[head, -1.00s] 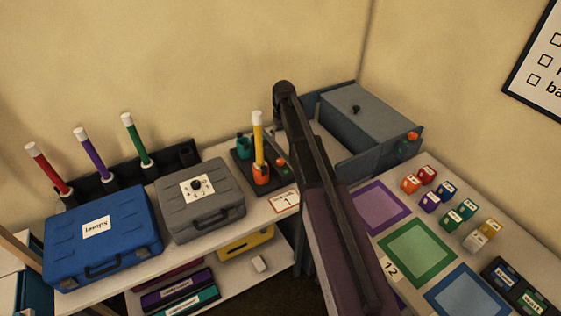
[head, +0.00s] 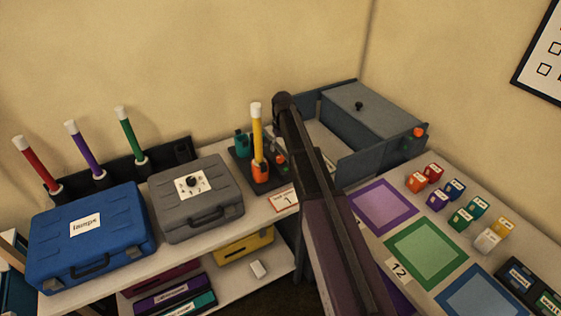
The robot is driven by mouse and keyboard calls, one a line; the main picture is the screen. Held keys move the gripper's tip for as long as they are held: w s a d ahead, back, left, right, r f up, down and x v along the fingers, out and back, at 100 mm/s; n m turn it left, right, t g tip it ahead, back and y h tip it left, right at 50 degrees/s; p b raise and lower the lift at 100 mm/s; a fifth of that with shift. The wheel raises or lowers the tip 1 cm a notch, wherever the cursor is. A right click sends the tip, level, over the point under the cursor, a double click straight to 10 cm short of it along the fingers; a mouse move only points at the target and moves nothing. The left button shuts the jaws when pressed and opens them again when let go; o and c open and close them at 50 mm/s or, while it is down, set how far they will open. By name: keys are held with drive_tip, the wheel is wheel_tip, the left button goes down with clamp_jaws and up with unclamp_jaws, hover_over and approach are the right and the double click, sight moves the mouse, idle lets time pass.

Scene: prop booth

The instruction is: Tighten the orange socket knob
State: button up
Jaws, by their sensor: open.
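In the head view an orange socket (head: 260,173) stands on a dark base plate (head: 240,176) on the shelf top. A yellow tube (head: 257,132) with a white cap stands upright in it. The socket's knob is too small to tell apart from the socket. A small red-orange part (head: 282,160) lies just right of the socket, partly hidden by my arm. A teal socket (head: 242,144) stands behind on the same plate. My arm rises through the middle of the view, right of the orange socket; my gripper does not show.
A grey case (head: 215,184) and a blue case (head: 120,250) stand left of the plate. Red, purple and green tubes (head: 130,132) stand in a rack behind. A grey box (head: 375,115) with an orange knob (head: 418,132) is at right, near coloured mats (head: 426,285) and small blocks.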

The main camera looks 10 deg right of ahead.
sight(280, 157)
drive_tip(key=shift+a+f+b, duration=0.15)
drive_tip(key=shift+f+b, duration=2.35)
drive_tip(key=shift+f, duration=0.3)
clamp_jaws()
